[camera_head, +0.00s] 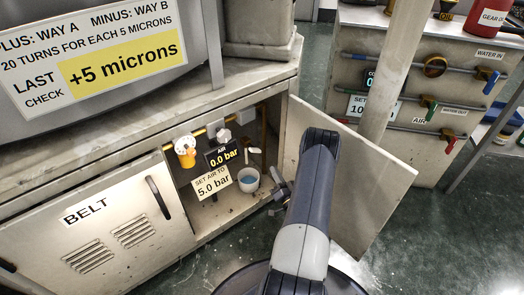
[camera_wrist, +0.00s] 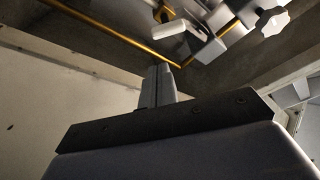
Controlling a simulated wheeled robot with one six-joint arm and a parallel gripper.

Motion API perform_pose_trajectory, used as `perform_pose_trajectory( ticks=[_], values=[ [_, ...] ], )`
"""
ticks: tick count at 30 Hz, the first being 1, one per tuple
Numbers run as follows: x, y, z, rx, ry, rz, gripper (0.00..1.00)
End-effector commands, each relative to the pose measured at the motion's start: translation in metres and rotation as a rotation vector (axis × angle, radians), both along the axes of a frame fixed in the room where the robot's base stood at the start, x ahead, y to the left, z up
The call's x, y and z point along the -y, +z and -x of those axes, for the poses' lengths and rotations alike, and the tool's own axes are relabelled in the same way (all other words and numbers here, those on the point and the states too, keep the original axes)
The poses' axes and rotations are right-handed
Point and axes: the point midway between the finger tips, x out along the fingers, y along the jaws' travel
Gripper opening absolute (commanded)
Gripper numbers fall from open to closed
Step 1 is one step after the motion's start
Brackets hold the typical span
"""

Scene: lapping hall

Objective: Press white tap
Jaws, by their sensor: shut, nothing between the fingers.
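Inside the open cabinet in the head view, a small white tap (camera_head: 252,150) hangs above a pale cup (camera_head: 248,180). A whitish star-shaped knob (camera_head: 222,136) sits to its upper left on the brass pipe. In the wrist view, a white lever-like piece (camera_wrist: 169,29) and the white star knob (camera_wrist: 272,22) show near the top; I cannot tell for sure whether the lever is the same tap. My gripper (camera_head: 274,178) is at the cabinet opening, right of the cup and below the tap. Its fingers (camera_wrist: 163,66) are shut and empty, apart from the white pieces.
The open cabinet door (camera_head: 375,190) stands close on the arm's right. A brass pipe (camera_wrist: 110,35) crosses above the fingers.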

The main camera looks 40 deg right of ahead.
Motion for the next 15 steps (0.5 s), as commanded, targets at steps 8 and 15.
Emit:
perform_pose_trajectory(
  ticks=[8, 15],
  values=[
    [0.001, 0.001, -0.006, -0.001, 0.0, 0.002, 0.0],
    [0.008, 0.01, -0.042, 0.001, 0.002, 0.005, 0.0]
  ],
)
